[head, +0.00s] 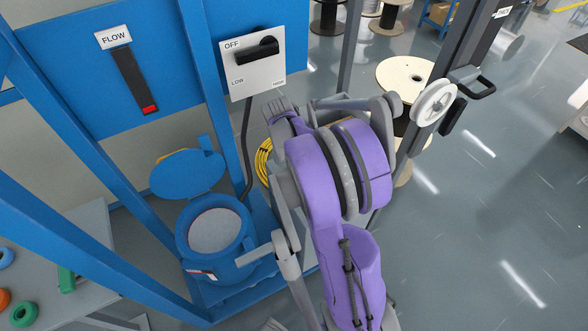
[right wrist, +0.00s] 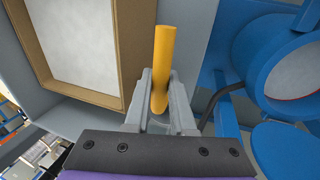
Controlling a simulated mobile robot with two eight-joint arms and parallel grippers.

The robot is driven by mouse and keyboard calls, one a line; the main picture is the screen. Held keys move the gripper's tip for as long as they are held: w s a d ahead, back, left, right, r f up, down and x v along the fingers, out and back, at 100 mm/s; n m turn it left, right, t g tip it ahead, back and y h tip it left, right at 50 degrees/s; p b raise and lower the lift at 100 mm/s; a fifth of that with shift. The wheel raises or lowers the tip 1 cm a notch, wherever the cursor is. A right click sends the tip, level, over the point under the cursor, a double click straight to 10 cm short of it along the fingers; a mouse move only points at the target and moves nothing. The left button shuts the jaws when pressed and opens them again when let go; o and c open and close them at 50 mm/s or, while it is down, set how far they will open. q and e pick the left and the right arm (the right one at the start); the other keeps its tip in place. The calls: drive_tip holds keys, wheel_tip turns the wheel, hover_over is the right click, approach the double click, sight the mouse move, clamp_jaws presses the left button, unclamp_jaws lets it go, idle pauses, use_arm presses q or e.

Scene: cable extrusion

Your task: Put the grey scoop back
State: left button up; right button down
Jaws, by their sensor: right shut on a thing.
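In the right wrist view my right gripper (right wrist: 160,88) is shut on a yellow-orange handle (right wrist: 165,55), which points toward the top of the picture between the two grey fingers. No grey scoop bowl shows clearly, so I cannot confirm that this handle belongs to the grey scoop. In the head view a purple and grey arm of mine fills the middle, and I cannot make out the fingertips or the held thing there. My left gripper cannot be made out in either view.
A tan-rimmed box (right wrist: 121,70) with white contents is left of the handle. The round blue hopper (head: 240,270) has its lid (head: 188,175) open and pale material inside. A blue frame stands around it, with a FLOW gauge (head: 132,80) and a switch panel (head: 270,60). Open floor lies right.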

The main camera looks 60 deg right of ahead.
drive_tip(key=shift+f+b, duration=0.3)
drive_tip(key=shift+f, duration=2.65)
drive_tip(key=shift+f, duration=0.15)
drive_tip(key=c, duration=0.8)
unclamp_jaws()
drive_tip(key=shift+o, duration=0.2)
